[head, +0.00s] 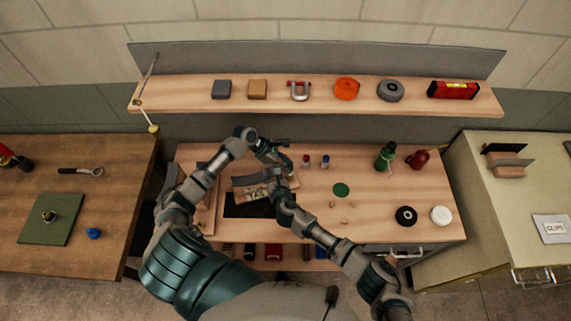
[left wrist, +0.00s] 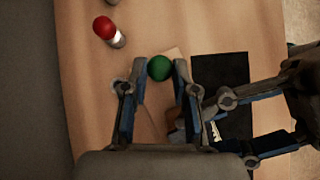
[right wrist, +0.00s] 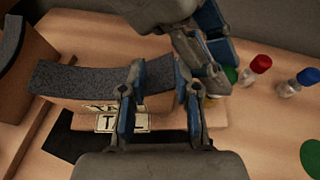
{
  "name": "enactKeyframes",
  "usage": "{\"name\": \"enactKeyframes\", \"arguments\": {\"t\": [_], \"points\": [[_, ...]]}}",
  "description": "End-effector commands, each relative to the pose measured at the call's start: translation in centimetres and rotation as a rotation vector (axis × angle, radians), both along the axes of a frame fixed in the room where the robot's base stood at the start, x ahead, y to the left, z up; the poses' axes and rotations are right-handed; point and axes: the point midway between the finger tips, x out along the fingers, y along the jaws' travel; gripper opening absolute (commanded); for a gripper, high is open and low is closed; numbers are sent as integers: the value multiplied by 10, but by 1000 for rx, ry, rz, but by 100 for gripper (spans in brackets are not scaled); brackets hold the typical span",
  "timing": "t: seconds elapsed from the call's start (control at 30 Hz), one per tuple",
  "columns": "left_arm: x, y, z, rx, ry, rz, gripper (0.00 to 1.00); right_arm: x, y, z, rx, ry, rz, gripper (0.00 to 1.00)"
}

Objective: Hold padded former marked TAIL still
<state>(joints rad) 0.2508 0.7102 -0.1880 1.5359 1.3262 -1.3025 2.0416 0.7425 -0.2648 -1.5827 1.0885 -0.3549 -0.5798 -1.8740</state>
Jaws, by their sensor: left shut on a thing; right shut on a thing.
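The padded former marked TAIL (head: 252,190) is a tan block with a dark grey curved pad on top; its label plate also shows in the right wrist view (right wrist: 122,122). It sits over a black mat (head: 238,211) on the middle bench. My right gripper (right wrist: 160,85) is shut on the former, its fingers over the pad and label side. My left gripper (left wrist: 160,80) is shut on a green-capped bottle (left wrist: 160,68), close beside the former's right end; the bottle's body is mostly hidden. In the head view both grippers are small and overlap the former.
A red-capped bottle (right wrist: 261,64) and a blue-capped bottle (right wrist: 308,76) stand close to the right. Another curved former (right wrist: 22,65) is to the left. A shelf (head: 315,104) runs behind.

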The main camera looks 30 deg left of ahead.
Motion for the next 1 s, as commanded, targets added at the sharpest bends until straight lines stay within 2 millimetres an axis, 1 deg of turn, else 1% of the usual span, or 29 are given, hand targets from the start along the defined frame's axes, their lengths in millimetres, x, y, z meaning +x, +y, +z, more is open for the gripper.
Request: {"name": "enactKeyframes", "arguments": {"t": [0.03,0.33,1.0], "points": [[-1,0,-1,1,4,-1,0,-1,-1,-3,-4,3,-1,0],[-1,0,9,1,3,-2,0,-1,-1,-3,-3,2,-1,0],[-1,0,10,0,3,-11,0,-1,-1,-3,-3,2,-1,0]]}}
